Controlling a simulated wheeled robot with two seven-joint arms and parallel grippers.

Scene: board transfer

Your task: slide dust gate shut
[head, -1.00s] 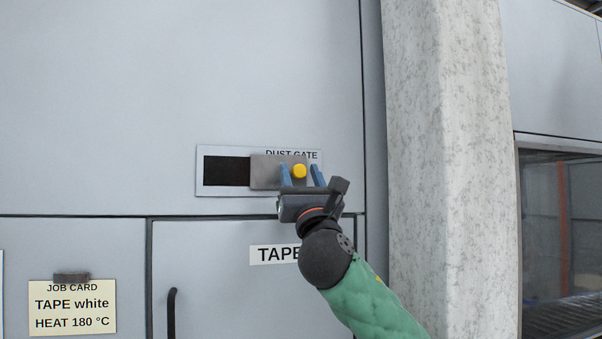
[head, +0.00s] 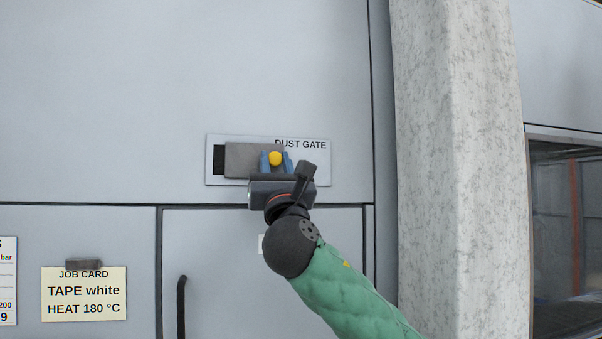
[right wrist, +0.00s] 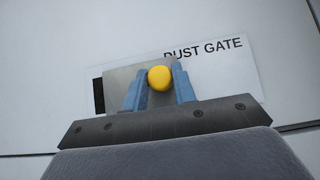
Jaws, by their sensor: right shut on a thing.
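The dust gate is a grey sliding plate (head: 243,159) on a white panel marked DUST GATE (head: 318,170). A narrow strip of the dark opening (head: 219,160) shows at the plate's left edge; the plate covers the rest. A yellow knob (head: 275,158) stands on the right part of the plate. My right gripper (head: 275,163) is shut on the knob, with a blue finger on each side. In the right wrist view the yellow knob (right wrist: 160,78) sits between the blue fingers, and the dark strip (right wrist: 98,96) shows to the left. My left gripper is not in view.
A job card (head: 84,294) reading TAPE white, HEAT 180 °C hangs at the lower left. A door with a dark handle (head: 181,308) is below the gate. A concrete pillar (head: 450,170) and a window (head: 565,235) stand to the right.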

